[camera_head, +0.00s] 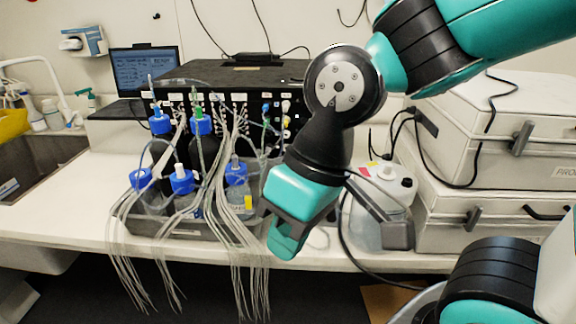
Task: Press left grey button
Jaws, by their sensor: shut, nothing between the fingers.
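My gripper (286,246) hangs over the front part of the bench, pointing down, with its teal fingers together and nothing visible held. A white rounded device (378,217) stands to its right, partly hidden behind my arm and a dark wrist part. On top of the device is a small light grey round button or knob (387,169), with a darker one (407,182) to its right. My gripper is left of and apart from these. I cannot tell for certain which one is the left grey button.
A grey tray (185,230) of bottles with blue caps and hanging tubes stands left of my gripper. A black instrument (230,75) and laptop (145,72) are behind it. White cases (500,130) are stacked at right. A sink (35,160) is far left.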

